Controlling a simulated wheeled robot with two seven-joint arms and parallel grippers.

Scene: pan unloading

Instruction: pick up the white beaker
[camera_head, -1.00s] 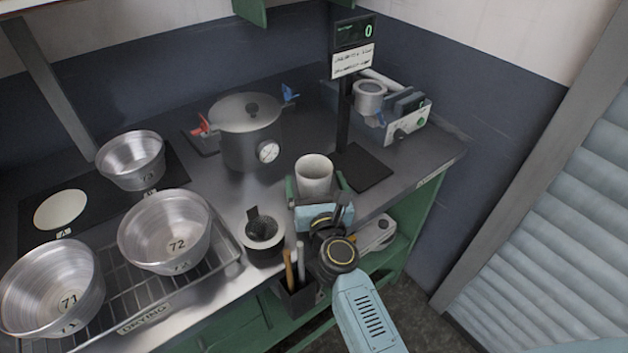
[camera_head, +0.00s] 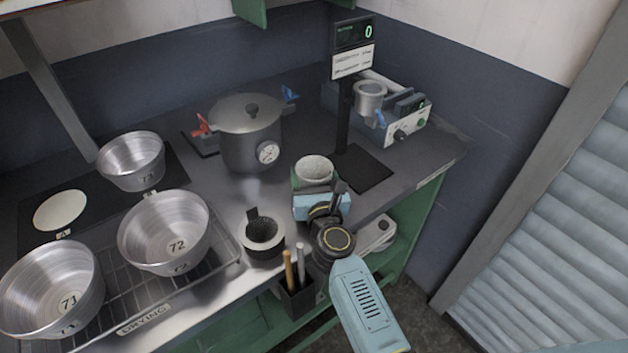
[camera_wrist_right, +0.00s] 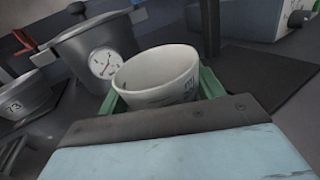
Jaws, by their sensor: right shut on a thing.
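The white beaker (camera_head: 314,168) is near the front edge of the counter, left of the scale's black plate. Its open rim faces up, and its lower part is hidden behind my gripper. My right gripper (camera_head: 315,188) is shut on it, with green fingers on both sides. In the right wrist view the white beaker (camera_wrist_right: 158,78) sits between the green fingers of my right gripper (camera_wrist_right: 165,98), slightly tilted in the picture, with dark markings on its side. Whether its base touches the counter is hidden. My left gripper is not in view.
A lidded pot with a dial (camera_head: 250,135) stands behind the beaker. Metal pans 71 (camera_head: 50,285) and 72 (camera_head: 165,235) stand on the drying rack. The scale post (camera_head: 345,115) rises behind, beside its black plate (camera_head: 365,168).

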